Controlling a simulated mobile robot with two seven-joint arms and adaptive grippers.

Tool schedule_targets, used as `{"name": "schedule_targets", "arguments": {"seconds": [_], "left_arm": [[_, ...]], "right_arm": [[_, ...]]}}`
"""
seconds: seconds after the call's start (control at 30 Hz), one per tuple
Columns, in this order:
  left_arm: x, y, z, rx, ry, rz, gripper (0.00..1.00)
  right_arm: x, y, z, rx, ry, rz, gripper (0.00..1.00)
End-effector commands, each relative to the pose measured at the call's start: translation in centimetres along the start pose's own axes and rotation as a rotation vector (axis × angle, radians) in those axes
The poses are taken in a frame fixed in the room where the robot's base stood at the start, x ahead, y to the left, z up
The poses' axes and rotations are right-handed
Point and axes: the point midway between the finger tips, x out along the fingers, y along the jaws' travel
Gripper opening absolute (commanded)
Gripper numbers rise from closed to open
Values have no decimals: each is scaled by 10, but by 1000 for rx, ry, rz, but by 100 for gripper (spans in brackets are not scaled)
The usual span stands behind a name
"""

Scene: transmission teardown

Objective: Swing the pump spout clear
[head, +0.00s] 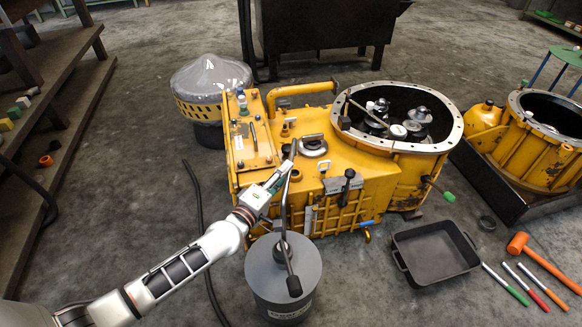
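A grey drum (268,288) with a hand pump on its lid stands in front of the yellow transmission housing (345,185). The pump spout (284,212), a thin grey pipe, rises from the lid and leans over the housing's near left edge, its dark tip near the top face. A crank-like lever with a black knob (294,286) hangs toward the front of the drum. My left gripper (279,178) is at the upper part of the spout, seemingly at the pipe; its fingers are too small to tell open from shut. My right gripper is out of view.
A black tray (435,254) lies on the floor right of the drum, with an orange mallet (540,262) and several coloured-handled tools farther right. A second yellow housing (535,140) stands at right. Steps (60,100) line the left. A dark hose crosses the floor left of the drum.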

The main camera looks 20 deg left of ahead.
Motion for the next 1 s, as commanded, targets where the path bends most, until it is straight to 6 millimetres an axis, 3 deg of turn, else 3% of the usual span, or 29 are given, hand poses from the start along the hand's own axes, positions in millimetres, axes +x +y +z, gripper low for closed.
{"name": "schedule_targets", "arguments": {"seconds": [0.23, 0.6, 0.73, 1.0], "left_arm": [[27, -4, 1, 0, -1, -4, 28], [33, 0, 1, 0, -1, 0, 28], [33, 0, 1, 0, -1, -1, 0], [32, -1, 0, 1, -2, -1, 0]], "right_arm": [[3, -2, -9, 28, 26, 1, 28], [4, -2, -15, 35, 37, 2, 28], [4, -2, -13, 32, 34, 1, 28], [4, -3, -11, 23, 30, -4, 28]]}}
